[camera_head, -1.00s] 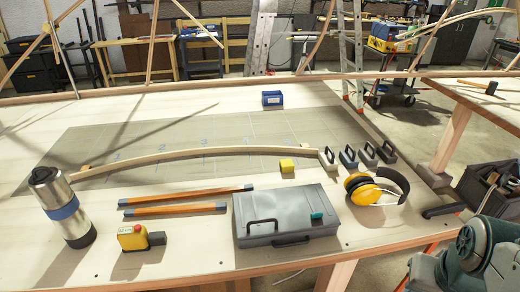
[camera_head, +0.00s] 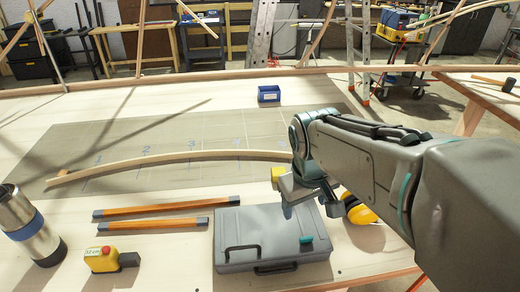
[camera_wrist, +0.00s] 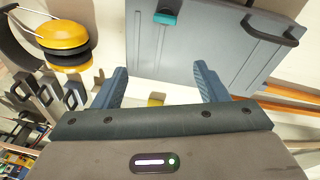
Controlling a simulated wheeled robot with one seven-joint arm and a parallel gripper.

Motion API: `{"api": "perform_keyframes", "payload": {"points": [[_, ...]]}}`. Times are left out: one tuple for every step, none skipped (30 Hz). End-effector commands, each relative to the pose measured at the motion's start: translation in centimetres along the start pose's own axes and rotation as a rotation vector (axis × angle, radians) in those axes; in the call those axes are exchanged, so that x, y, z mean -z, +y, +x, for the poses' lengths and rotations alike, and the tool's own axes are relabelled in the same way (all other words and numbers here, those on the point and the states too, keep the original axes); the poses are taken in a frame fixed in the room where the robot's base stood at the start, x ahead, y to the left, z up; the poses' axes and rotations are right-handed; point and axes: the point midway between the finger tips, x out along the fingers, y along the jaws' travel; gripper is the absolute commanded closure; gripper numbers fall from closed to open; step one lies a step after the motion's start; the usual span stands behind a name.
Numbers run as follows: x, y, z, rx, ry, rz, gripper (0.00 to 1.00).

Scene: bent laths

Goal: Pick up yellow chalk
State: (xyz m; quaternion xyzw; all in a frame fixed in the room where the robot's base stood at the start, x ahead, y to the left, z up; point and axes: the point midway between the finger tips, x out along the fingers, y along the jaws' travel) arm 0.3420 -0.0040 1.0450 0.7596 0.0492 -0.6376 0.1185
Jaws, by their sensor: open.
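The yellow chalk, a small yellow block (camera_head: 277,173), lies on the table behind the grey case, partly hidden by my arm in the head view. In the wrist view the chalk (camera_wrist: 156,99) shows low between the fingers, mostly cut off by the gripper body. My gripper (camera_wrist: 160,72) is open and empty, its two blue-grey fingers spread apart. In the head view my gripper (camera_head: 296,192) hangs above the table, near the chalk and the back of the case.
The grey case (camera_head: 230,238) lies in front of the chalk. Yellow earmuffs (camera_wrist: 62,34) and several clamps (camera_wrist: 48,94) sit to one side. A bent lath (camera_head: 190,156) lies behind. A blue bin (camera_head: 269,94) stands farther back.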

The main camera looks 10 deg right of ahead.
Motion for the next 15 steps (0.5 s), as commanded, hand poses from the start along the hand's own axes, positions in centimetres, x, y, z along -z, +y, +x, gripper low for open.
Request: {"api": "perform_keyframes", "payload": {"points": [[2.1, 0.1, -0.5, -0.014, -0.027, -0.099, 0.34], [3.2, 0.2, -0.7, -0.023, -0.042, -0.162, 0.34], [4.7, 0.3, -0.8, -0.032, -0.065, -0.246, 0.34], [5.8, 0.3, -0.9, -0.04, -0.08, -0.307, 0.34], [6.9, 0.3, -0.9, -0.046, -0.096, -0.367, 0.34], [8.4, 0.3, -1.0, -0.054, -0.117, -0.447, 0.34], [9.5, 0.4, -0.9, -0.06, -0.133, -0.504, 0.34], [10.6, 0.4, -0.9, -0.064, -0.15, -0.56, 0.34], [12.0, 0.5, -0.7, -0.069, -0.172, -0.636, 0.34], [13.1, 0.5, -0.6, -0.071, -0.189, -0.69, 0.34], [14.1, 0.6, -0.4, -0.074, -0.205, -0.745, 0.34], [15.5, 0.7, -0.1, -0.076, -0.227, -0.815, 0.34], [16.5, 0.6, 0.2, -0.076, -0.243, -0.867, 0.34], [17.5, 0.7, 0.4, -0.076, -0.26, -0.918, 0.34], [18.7, 0.7, 0.8, -0.075, -0.281, -0.98, 0.34]]}}
